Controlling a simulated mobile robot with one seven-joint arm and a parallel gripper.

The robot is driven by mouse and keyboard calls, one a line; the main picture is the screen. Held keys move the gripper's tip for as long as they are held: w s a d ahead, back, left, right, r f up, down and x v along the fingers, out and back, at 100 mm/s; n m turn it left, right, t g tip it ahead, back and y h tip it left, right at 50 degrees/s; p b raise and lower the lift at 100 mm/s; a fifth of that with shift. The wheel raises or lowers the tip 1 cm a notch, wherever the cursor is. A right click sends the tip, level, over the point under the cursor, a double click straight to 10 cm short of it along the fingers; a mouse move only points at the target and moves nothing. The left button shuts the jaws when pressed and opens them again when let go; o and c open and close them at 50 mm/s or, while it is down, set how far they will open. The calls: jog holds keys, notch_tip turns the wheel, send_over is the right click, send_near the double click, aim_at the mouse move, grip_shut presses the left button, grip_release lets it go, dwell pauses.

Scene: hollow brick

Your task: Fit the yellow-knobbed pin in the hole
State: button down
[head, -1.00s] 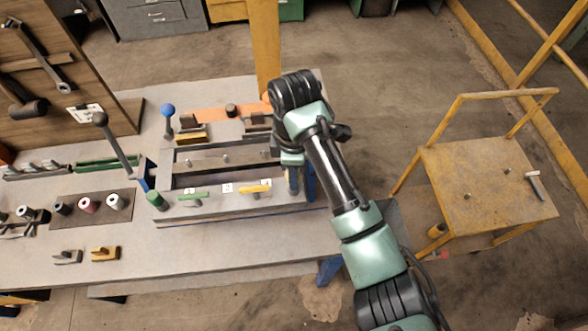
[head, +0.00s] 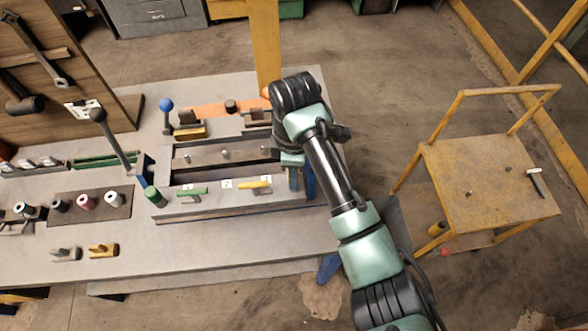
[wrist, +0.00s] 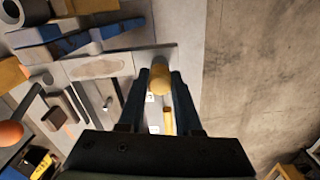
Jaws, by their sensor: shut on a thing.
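The yellow knob of the pin (wrist: 160,78) shows between the two dark fingers of my gripper (wrist: 160,85) in the wrist view. My gripper is shut on it. The pin's shaft below the knob is hidden, and so is the hole. In the head view my gripper (head: 293,178) is at the right end of the grey fixture (head: 230,200), mostly covered by my own arm. I cannot tell whether the pin is in the fixture or above it.
A yellow handle (head: 256,186) and a green handle (head: 192,190) lie on the fixture's front rail. A lever with a blue ball (head: 167,104) stands at its left. Several collars stand on a dark mat (head: 95,215). Open floor and a yellow cart (head: 490,185) are to the right.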

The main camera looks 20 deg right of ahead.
jog(key=shift+f, duration=0.2)
jog(key=c, duration=0.5)
grip_release()
jog(key=shift+r, duration=0.1)
notch_tip(320, 180, up, 13)
jog(key=p, duration=0.3)
